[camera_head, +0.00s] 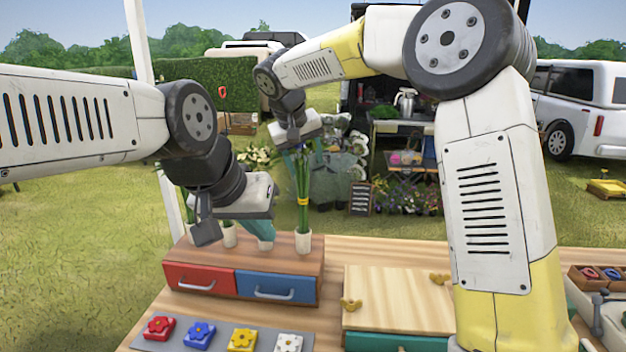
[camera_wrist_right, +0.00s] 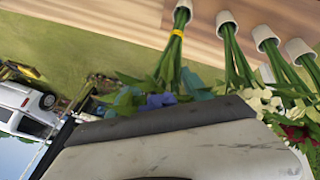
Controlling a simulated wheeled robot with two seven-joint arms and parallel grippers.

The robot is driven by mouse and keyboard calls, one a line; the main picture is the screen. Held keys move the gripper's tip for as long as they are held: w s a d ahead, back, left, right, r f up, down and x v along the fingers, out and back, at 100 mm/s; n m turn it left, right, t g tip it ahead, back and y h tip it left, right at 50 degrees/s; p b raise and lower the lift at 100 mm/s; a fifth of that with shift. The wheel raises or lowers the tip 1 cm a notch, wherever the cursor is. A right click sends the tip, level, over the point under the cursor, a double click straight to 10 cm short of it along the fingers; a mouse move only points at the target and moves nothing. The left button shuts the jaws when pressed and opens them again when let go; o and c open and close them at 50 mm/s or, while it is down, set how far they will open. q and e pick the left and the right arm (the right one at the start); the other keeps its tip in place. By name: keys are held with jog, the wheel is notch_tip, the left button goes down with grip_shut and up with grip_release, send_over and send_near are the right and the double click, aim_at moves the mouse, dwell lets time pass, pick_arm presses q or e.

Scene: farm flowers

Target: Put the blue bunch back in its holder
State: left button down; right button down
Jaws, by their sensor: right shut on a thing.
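The blue bunch shows in the head view as upright green stems with a yellow band (camera_head: 303,201). Its blue flowers (camera_wrist_right: 157,101) show in the right wrist view. Its stem ends meet the mouth of a white holder (camera_head: 303,242), which also shows in the right wrist view (camera_wrist_right: 183,11); how deep they sit is hidden. My right gripper (camera_head: 305,153) is shut on the blue bunch near its top, above the holder. My left gripper (camera_head: 263,232) is low, just left of that holder, above the drawer box; whether its fingers are apart is unclear.
More white holders (camera_wrist_right: 265,37) with white and red flowers stand in a row beside it. They stand on a box with red (camera_head: 200,279) and blue (camera_head: 277,286) drawers. Flower buttons (camera_head: 199,334) lie in front. A wooden lidded box (camera_head: 400,298) is to the right.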

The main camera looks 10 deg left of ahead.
aim_at(305, 174)
jog(key=shift+f, duration=1.85)
jog(key=shift+c, duration=2.3)
grip_release()
jog(key=shift+f, duration=0.15)
jog(key=v, duration=1.2)
jog(key=s+d+r, duration=0.1)
jog(key=s+d, duration=0.3)
jog(key=d, duration=0.7)
jog(key=s+d+f+m+y, duration=0.1)
jog(key=s+d+f, duration=0.3)
jog(key=s+d, duration=0.4)
jog(key=s+d+f+m+y, duration=0.2)
jog(key=s+d+f, duration=0.3)
jog(key=s+d, duration=0.3)
jog(key=s+m, duration=0.1)
jog(key=s, duration=0.2)
jog(key=shift+s+d+m+t+y, duration=0.25)
jog(key=shift+m+t+y, duration=0.05)
